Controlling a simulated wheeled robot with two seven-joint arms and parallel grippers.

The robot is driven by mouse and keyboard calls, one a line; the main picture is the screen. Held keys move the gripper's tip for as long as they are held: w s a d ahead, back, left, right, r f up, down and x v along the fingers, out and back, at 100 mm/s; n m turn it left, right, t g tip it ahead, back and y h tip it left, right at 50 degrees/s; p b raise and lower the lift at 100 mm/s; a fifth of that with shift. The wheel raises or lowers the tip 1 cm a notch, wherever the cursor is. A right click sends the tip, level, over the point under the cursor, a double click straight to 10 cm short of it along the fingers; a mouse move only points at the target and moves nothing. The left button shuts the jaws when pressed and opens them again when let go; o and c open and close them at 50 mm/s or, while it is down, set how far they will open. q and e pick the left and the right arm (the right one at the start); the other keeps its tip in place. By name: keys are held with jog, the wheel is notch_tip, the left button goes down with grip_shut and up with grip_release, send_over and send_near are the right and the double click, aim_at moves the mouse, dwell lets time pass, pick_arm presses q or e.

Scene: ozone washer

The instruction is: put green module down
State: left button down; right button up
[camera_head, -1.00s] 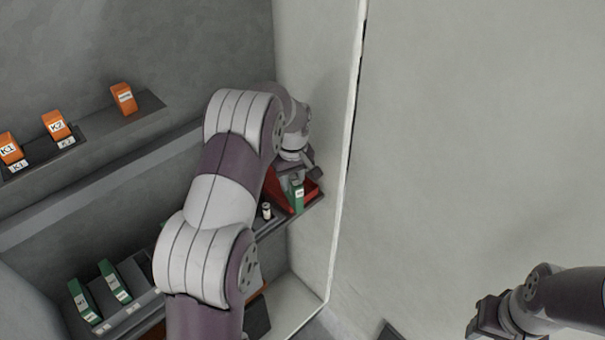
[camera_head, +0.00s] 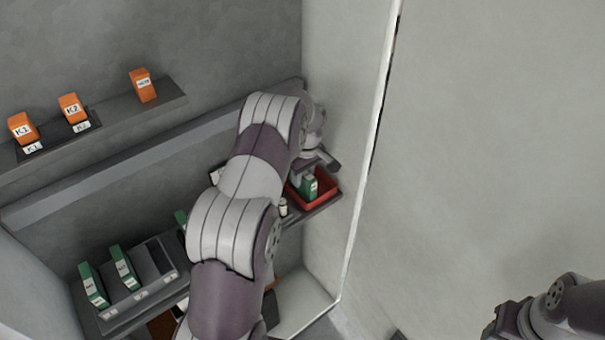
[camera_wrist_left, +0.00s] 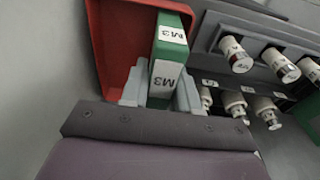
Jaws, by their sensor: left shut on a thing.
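The green module (camera_head: 309,187), labelled M3, is at the red tray (camera_head: 327,197) on the shelf at the right end of the alcove. My left gripper (camera_head: 313,172) is shut on it, largely hidden behind its own wrist. In the left wrist view the green module (camera_wrist_left: 167,62) stands between the two pale fingers (camera_wrist_left: 160,92), with the red tray (camera_wrist_left: 105,45) behind and left of it. Whether the module's base touches the tray floor is hidden. My right gripper (camera_head: 497,325) is at the bottom right, away from the shelf; its jaws are unclear.
Two green modules (camera_head: 95,287) sit in a grey holder lower left. Orange modules (camera_head: 144,86) are on the upper shelf. The alcove side wall (camera_head: 352,120) is close to the tray.

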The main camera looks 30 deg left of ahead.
pick_arm(q)
jog(key=shift+f, duration=0.1)
jog(key=c, duration=0.8)
grip_release()
jog(key=shift+c, duration=0.2)
jog(key=shift+r, duration=0.35)
jog(key=r, duration=0.4)
jog(key=r+b, duration=0.1)
jog(key=r, duration=0.1)
jog(key=shift+s+d+r, duration=0.15)
jog(key=shift+d, duration=0.25)
notch_tip(320, 180, up, 5)
jog(key=p, duration=0.3)
jog(key=s+d+m, duration=0.7)
jog(key=s, duration=0.5)
jog(key=s+d+m+h, duration=0.1)
jog(key=s+d+m, duration=0.5)
jog(key=s, duration=0.6)
jog(key=shift+d+m+t, duration=0.4)
jog(key=shift+d, duration=0.5)
